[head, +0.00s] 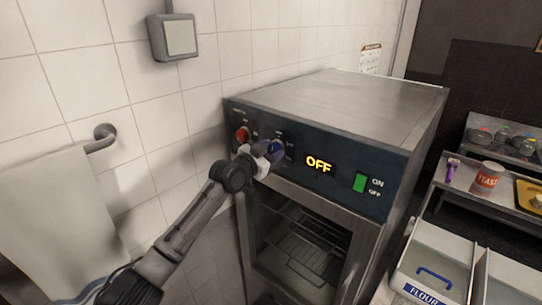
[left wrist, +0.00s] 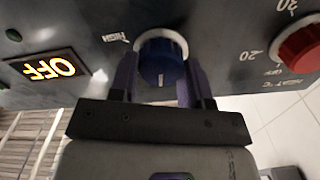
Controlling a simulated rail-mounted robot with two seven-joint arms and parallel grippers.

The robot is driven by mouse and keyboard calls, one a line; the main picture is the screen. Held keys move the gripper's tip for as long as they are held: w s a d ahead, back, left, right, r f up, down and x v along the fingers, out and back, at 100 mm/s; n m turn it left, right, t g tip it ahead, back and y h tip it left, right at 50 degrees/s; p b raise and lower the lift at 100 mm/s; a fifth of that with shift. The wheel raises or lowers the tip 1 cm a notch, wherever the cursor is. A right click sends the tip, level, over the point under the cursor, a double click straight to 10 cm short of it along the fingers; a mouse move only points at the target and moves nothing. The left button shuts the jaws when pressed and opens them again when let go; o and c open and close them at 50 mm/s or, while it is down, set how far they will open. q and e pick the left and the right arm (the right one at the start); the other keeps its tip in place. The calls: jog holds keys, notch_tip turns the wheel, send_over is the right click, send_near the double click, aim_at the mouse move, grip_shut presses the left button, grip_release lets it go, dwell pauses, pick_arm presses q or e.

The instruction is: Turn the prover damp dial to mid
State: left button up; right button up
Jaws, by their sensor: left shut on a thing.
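The prover (head: 330,115) is a steel cabinet with a dark control panel. Its blue dial (head: 277,147) also shows in the left wrist view (left wrist: 160,55), which sees the panel upside down. My left gripper (left wrist: 160,78) has one finger on each side of this dial and is shut on it. A white mark on the dial points down in that view, toward my gripper. A "HIGH" label stands left of the dial there; labels behind my fingers are hidden. My right gripper is not in view.
A red dial (head: 242,134) sits beside the blue one. The lit display (head: 319,164) reads OFF, with a green switch (head: 360,182) right of it. A towel (head: 50,220) hangs at left. A flour bin (head: 437,270) and yeast tin (head: 487,178) stand at right.

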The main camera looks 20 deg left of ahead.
pick_arm(q)
jog(key=m+b, duration=0.2)
jog(key=shift+f+m, duration=0.15)
jog(key=shift+m, duration=0.25)
jog(key=m, duration=0.2)
jog(key=shift+m, duration=0.3)
jog(key=m+p, duration=0.1)
jog(key=m, duration=0.2)
jog(key=shift+d, duration=0.1)
jog(key=shift+m+p, duration=0.45)
jog(key=shift+m, duration=0.35)
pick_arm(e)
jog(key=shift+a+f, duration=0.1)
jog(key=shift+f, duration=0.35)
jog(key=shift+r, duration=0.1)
pick_arm(q)
jog(key=o, duration=0.9)
jog(key=shift+s, duration=0.2)
